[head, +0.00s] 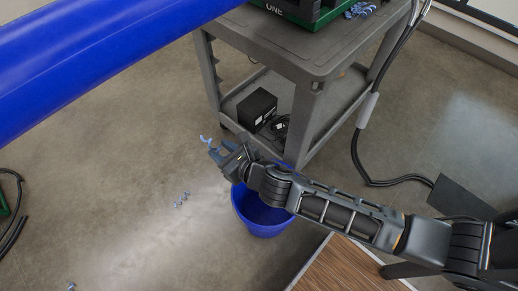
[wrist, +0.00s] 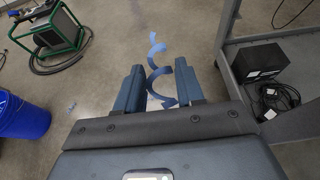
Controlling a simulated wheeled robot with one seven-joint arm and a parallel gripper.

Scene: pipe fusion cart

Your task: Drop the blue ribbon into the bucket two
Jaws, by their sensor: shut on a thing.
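A curled light-blue ribbon (wrist: 157,72) is between the fingers of my gripper (wrist: 158,90) and sticks out past the tips in the wrist view. In the head view the ribbon (head: 205,141) shows at the end of my gripper (head: 215,152), held in the air above the floor. A blue bucket (head: 262,222) stands on the floor below my wrist, partly hidden by my arm. The held ribbon is up and left of its rim in the picture, not over its opening. In the wrist view a blue bucket (wrist: 22,120) is at the left edge. No number is readable.
A grey cart (head: 290,55) stands behind, with a black box (head: 257,106) and cables on its lower shelf. More blue scraps (head: 180,200) lie on the floor. A big blue pipe (head: 90,50) crosses the upper left. A green-framed machine (wrist: 52,32) shows in the wrist view.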

